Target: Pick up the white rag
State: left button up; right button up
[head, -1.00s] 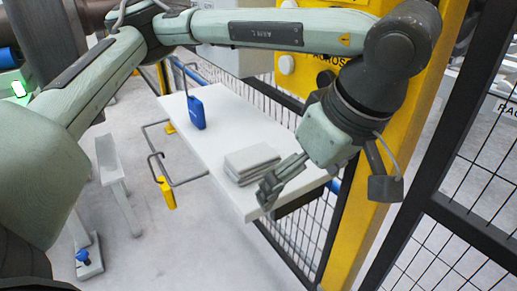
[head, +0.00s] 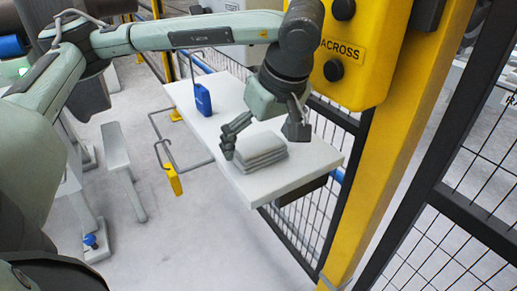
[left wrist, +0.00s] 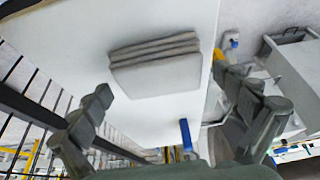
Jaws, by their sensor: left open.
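The white rag (head: 261,152) is a folded, greyish-white stack lying flat on the white shelf (head: 310,158), near its front end. It also shows in the left wrist view (left wrist: 155,66), ahead of my fingers. My left gripper (head: 262,138) is open, above and just behind the rag in the head view, with one finger near the rag's left side. In the left wrist view, its two fingers (left wrist: 172,98) are spread wide, with nothing between them. I cannot tell whether any finger touches the rag. My right gripper is not in view.
A yellow tag (head: 173,180) hangs from a bent rod left of the shelf. A yellow post (head: 385,150) and black mesh fence (head: 475,190) stand at the right.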

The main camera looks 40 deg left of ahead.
aim_at(255, 138)
pick_arm(q)
jog(key=shift+a+f, duration=0.1)
jog(key=shift+f, duration=0.1)
jog(key=shift+c, duration=0.2)
jog(key=c, duration=1)
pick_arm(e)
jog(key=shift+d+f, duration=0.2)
pick_arm(q)
jog(key=shift+w+r, duration=0.1)
jog(key=shift+r, duration=0.35)
notch_tip(255, 138, up, 3)
jog(key=shift+f, duration=0.1)
jog(key=s+a+r+p, duration=0.1)
jog(key=s+a+r, duration=0.1)
jog(key=a, duration=0.1)
jog(key=s+a+r+p, duration=0.1)
jog(key=s+a+r, duration=0.1)
jog(key=a, duration=0.1)
jog(key=s+a+r+p, duration=0.2)
jog(key=a+r, duration=0.1)
jog(key=a, duration=0.1)
jog(key=shift+r, duration=0.1)
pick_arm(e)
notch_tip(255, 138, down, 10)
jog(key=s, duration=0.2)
